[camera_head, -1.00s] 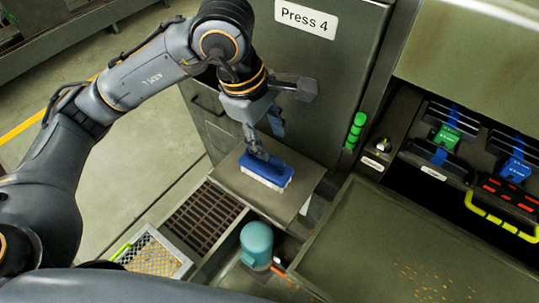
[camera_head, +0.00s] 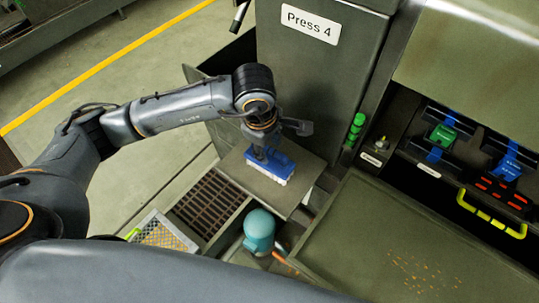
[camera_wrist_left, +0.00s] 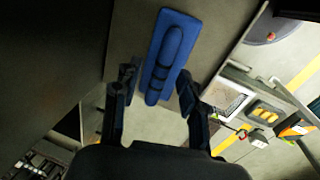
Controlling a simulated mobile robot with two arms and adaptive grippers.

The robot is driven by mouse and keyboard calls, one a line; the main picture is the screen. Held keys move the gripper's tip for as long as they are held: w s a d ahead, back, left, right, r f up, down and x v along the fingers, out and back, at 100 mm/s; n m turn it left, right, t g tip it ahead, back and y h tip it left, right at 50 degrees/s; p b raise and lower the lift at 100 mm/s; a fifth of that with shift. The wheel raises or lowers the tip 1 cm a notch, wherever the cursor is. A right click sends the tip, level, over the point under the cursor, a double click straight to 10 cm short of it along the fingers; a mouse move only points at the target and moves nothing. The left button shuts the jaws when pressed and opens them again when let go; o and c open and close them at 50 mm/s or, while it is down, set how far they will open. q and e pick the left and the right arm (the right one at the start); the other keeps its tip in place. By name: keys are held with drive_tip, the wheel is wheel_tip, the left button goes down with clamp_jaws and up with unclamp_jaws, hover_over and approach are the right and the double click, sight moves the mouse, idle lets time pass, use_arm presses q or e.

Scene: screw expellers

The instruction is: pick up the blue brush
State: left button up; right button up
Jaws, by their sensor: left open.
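The blue brush (camera_head: 272,165), with pale bristles underneath, lies on a flat grey-green plate (camera_head: 236,167) at the foot of the press. My left gripper (camera_head: 262,152) points down at the brush from above, its fingers partly hidden by the wrist. In the left wrist view the blue brush (camera_wrist_left: 172,50) shows its long back and raised handle. The open left gripper's fingertips (camera_wrist_left: 158,82) stand on either side of the brush's near end. I cannot tell whether they touch it. My right gripper is not in view.
The press (camera_head: 320,85), labelled Press 4, rises directly behind the plate. A dark grate (camera_head: 208,203) and a wire-mesh tray (camera_head: 160,235) lie left of and below the plate. A teal rounded object (camera_head: 259,228) stands near its front. A wide green tray (camera_head: 400,235) is at right.

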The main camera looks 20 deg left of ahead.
use_arm(q)
drive_tip(key=shift+w+f, duration=0.2)
drive_tip(key=shift+f, duration=0.75)
clamp_jaws()
drive_tip(key=shift+r, duration=0.1)
drive_tip(key=shift+r, duration=0.55)
drive_tip(key=s+a+r+b, duration=0.1)
drive_tip(key=s+r+b, duration=0.9)
drive_tip(key=s+r, duration=0.2)
drive_tip(key=shift+s+a, duration=0.4)
drive_tip(key=shift+s, duration=0.6)
